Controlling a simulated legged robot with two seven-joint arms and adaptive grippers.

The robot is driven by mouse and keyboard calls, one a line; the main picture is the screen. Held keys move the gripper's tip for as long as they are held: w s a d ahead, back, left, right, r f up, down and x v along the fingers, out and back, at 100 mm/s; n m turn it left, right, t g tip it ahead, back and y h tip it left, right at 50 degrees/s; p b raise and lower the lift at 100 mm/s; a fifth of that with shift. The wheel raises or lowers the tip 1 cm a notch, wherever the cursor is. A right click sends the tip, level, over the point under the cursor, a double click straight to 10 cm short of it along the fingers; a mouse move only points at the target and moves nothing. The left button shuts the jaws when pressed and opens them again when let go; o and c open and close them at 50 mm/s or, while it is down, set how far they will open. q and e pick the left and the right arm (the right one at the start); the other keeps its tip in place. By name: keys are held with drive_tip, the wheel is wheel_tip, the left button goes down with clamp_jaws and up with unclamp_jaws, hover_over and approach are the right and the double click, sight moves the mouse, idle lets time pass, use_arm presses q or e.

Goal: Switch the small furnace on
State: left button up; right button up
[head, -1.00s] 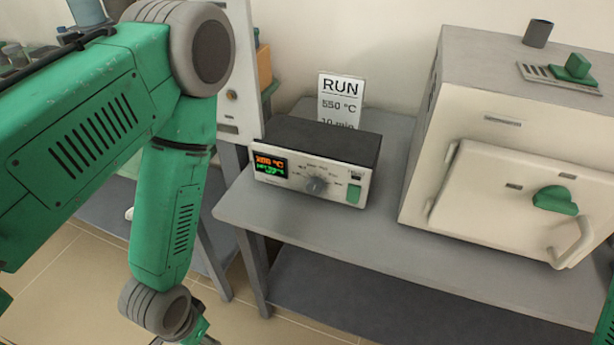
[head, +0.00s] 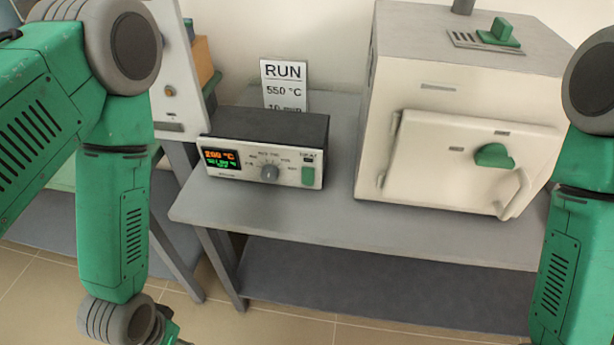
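The small furnace (head: 450,140) is a cream box with a grey top, standing on the right of the grey bench. Its door is closed, with a green knob (head: 494,156) and a curved handle (head: 515,195). The controller (head: 265,152) stands to its left, with a lit orange and green display reading about 200 °C, a grey dial (head: 270,173) and a green switch (head: 308,177). My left gripper (head: 176,337) is mostly cut off at the bottom edge; its fingers are hidden. My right arm shows at the right edge; its gripper is out of view.
A sign (head: 284,85) behind the controller reads RUN, 550 °C, 10 min. A green slider block (head: 499,32) and a flue (head: 462,6) are on the furnace top. Another pale cabinet (head: 180,75) stands at left. The bench front (head: 300,212) is clear.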

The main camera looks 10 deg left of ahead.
use_arm(q)
clamp_jaws()
idle(1.0)
